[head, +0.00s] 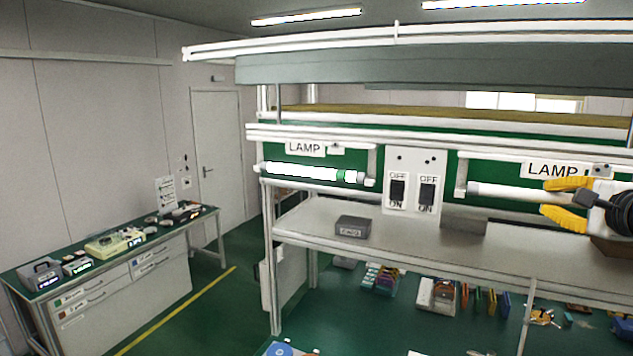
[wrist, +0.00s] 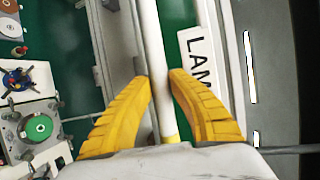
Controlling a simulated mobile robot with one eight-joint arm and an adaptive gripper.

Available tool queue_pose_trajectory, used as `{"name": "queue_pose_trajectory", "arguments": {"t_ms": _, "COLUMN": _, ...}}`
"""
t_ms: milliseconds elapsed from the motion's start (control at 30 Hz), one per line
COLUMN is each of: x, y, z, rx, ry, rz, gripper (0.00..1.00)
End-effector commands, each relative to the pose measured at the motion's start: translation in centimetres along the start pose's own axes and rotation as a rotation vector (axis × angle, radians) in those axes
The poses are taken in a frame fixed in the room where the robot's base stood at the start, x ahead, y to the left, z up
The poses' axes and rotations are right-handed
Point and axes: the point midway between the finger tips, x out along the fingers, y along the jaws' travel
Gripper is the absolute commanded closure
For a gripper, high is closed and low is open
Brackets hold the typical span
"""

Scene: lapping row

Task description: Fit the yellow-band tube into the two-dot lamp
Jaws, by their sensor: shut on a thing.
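My gripper (head: 546,199) has its yellow fingers closed around a white, unlit tube (head: 507,191) at the right lamp. In the wrist view the tube (wrist: 150,40) runs between the fingers (wrist: 161,76), with a pale yellowish band low between them. The tube's left end is at the left socket (head: 461,182) of the right lamp; I cannot tell whether it is seated. The right socket is hidden behind my gripper. The right lamp's label (head: 552,169) has a small dotted tag (head: 601,170) beside it; its dots are too small to count surely.
The left lamp holds a glowing tube (head: 300,171) with a green band. A panel with two switches (head: 411,180) stands between the lamps. A grey box (head: 352,226) sits on the shelf (head: 310,222) below. A side bench (head: 75,285) with parts stands at the left.

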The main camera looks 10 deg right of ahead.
Motion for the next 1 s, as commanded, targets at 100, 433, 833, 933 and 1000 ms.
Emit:
{"name": "queue_pose_trajectory", "arguments": {"t_ms": 100, "x": 0.8, "y": -0.1, "z": -0.3, "rx": 0.000, "ry": 0.000, "rz": 0.000, "gripper": 1.00}}
{"name": "queue_pose_trajectory", "arguments": {"t_ms": 433, "x": 2.7, "y": -0.5, "z": -1.1, "rx": 0.000, "ry": 0.000, "rz": 0.000, "gripper": 1.00}}
{"name": "queue_pose_trajectory", "arguments": {"t_ms": 833, "x": 3.2, "y": 0.4, "z": -1.3, "rx": 0.000, "ry": 0.000, "rz": 0.000, "gripper": 1.00}}
{"name": "queue_pose_trajectory", "arguments": {"t_ms": 933, "x": 3.2, "y": 0.4, "z": -1.3, "rx": 0.000, "ry": 0.000, "rz": 0.000, "gripper": 1.00}}
{"name": "queue_pose_trajectory", "arguments": {"t_ms": 1000, "x": 3.2, "y": 0.4, "z": -1.3, "rx": 0.000, "ry": 0.000, "rz": 0.000, "gripper": 1.00}}
